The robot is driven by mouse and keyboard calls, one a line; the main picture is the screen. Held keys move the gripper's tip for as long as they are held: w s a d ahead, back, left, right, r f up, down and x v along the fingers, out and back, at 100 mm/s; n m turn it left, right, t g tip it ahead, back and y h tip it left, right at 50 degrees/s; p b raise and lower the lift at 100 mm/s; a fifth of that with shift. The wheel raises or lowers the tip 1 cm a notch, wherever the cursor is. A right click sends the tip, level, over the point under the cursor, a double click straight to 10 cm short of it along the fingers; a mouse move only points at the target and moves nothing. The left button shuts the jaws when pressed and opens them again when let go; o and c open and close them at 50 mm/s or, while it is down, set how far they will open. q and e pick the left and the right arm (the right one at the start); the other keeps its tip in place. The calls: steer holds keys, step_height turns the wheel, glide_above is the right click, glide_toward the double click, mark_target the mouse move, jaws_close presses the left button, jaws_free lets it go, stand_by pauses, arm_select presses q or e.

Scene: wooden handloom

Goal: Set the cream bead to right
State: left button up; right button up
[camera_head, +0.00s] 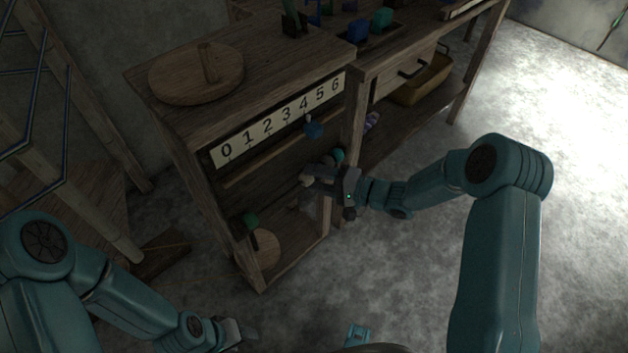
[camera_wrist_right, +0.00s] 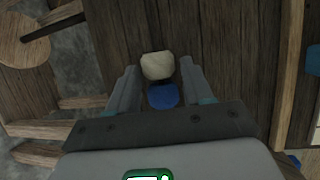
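The cream bead (camera_wrist_right: 157,65) shows in the right wrist view between the tips of my right gripper (camera_wrist_right: 160,75). Narrow gaps show between the bead and both fingers, so the gripper looks open around it. A blue bead (camera_wrist_right: 163,96) lies just behind the cream one, closer to the palm. In the head view my right gripper (camera_head: 318,178) reaches into the front of the wooden cabinet, below the number strip (camera_head: 280,120). A small pale shape at its tip seems to be the cream bead (camera_head: 306,181). My left gripper (camera_head: 236,334) is low at the bottom, its fingers unclear.
A blue piece (camera_head: 313,129) hangs below the number strip, and a teal piece (camera_head: 338,155) is just behind my right gripper. A round wooden board (camera_head: 196,74) lies on the cabinet top. A bench with a drawer (camera_head: 405,72) adjoins it.

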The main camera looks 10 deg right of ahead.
steer(key=shift+o, duration=0.7)
steer(key=shift+s, duration=0.1)
steer(key=p+v, duration=0.3)
steer(key=v, duration=1.3)
steer(key=shift+d, duration=0.1)
